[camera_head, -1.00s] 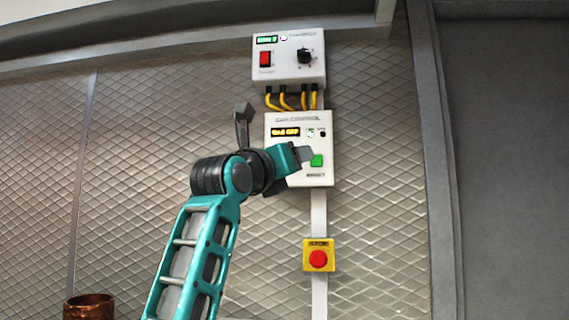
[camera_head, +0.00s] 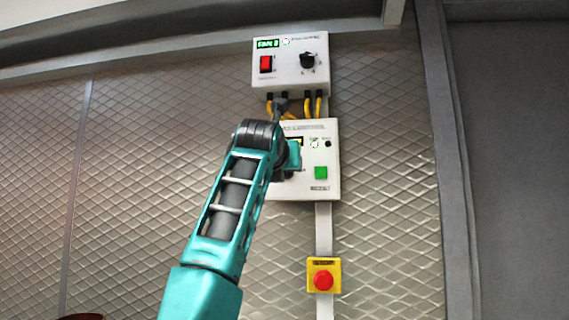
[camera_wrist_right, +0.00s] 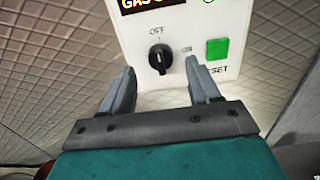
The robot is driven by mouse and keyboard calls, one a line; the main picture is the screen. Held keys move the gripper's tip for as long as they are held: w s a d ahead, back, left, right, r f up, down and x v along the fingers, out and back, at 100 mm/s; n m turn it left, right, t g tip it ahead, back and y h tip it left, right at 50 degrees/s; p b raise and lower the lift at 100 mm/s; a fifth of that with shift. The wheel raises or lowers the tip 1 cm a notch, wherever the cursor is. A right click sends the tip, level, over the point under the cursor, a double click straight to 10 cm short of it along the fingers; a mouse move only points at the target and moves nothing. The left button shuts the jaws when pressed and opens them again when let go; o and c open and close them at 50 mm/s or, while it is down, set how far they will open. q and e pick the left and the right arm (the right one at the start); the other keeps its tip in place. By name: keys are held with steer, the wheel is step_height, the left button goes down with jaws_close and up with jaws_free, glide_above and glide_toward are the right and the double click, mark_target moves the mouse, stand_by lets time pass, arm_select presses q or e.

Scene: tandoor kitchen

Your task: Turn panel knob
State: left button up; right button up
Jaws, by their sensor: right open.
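The lower gas panel (camera_head: 329,184) is a white wall box with a green RESET button; it also fills the top of the right wrist view (camera_wrist_right: 205,22). Its black knob (camera_wrist_right: 158,59) sits between OFF above and ON at the right, and its pointer looks roughly upright, towards OFF. My right gripper (camera_wrist_right: 161,65) is open, its two fingers on either side of the knob with visible gaps. The fingertips appear just short of the panel face; I cannot tell the exact distance. In the head view my arm hides this knob and the panel's left part. My left gripper is not in view.
Above is another white box (camera_head: 284,81) with a red switch (camera_head: 266,64) and a black knob (camera_head: 307,60). Yellow cables (camera_head: 318,104) join the boxes. A red emergency button (camera_head: 323,280) on a yellow plate sits below. The quilted metal wall is otherwise clear.

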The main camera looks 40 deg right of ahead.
steer(key=x, duration=0.3)
steer(key=shift+w+d+p, duration=0.2)
steer(key=shift+d+p, duration=0.15)
steer(key=shift+c, duration=0.4)
steer(key=c, duration=0.9)
